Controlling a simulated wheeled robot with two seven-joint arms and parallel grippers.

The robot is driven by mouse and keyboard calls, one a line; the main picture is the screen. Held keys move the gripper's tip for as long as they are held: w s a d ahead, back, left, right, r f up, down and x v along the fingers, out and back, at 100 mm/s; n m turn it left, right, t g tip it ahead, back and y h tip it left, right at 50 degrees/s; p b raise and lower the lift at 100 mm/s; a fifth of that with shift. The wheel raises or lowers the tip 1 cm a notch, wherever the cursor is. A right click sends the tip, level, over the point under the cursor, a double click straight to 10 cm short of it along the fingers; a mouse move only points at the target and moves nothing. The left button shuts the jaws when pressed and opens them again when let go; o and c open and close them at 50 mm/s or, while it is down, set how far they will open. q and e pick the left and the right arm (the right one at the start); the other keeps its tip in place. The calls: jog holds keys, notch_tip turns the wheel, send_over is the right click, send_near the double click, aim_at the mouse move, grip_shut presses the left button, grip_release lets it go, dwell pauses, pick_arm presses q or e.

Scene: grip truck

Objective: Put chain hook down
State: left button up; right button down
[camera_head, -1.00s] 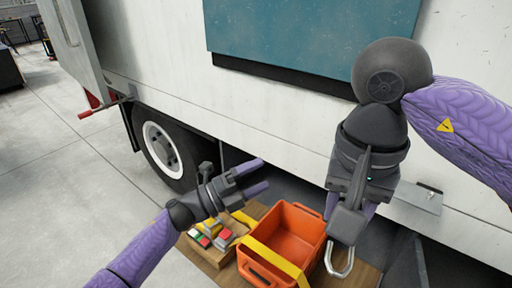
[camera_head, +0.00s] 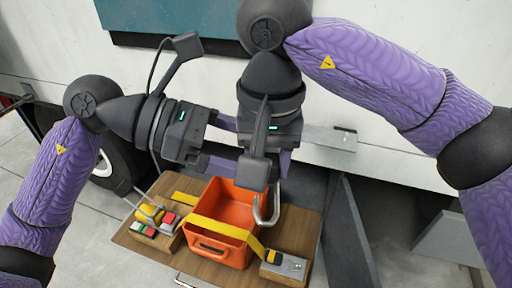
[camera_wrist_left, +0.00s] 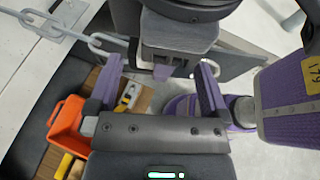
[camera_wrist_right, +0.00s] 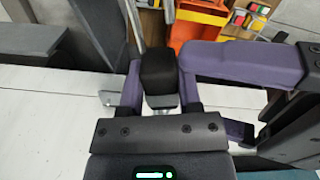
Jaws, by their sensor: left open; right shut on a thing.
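The silver chain hook (camera_head: 268,210) hangs below my right gripper in the head view, in front of the orange crate's right side. My right gripper (camera_head: 266,160) is shut on it; the grasp itself is mostly hidden behind my wrist parts. In the right wrist view a dark block with a silver part below (camera_wrist_right: 160,101) sits between the fingers. Chain links (camera_wrist_left: 100,42) run toward the right gripper in the left wrist view. My left gripper (camera_head: 220,143) is open and empty just left of the right one; its spread fingers (camera_wrist_left: 158,88) show in the left wrist view.
The orange crate (camera_head: 210,247) with a yellow strap stands on a wooden board (camera_head: 185,262). Coloured blocks in a small tray (camera_head: 155,218) lie left of it, a yellow and metal piece (camera_head: 284,262) right. The white truck side (camera_head: 375,110) rises close behind my arms.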

pick_arm(q)
jog(key=x, duration=0.3)
jog(key=shift+d, duration=0.1)
jog(key=shift+s, duration=0.15)
jog(key=c, duration=1.2)
jog(key=shift+o, duration=0.2)
pick_arm(e)
jog(key=shift+c, duration=1)
grip_release()
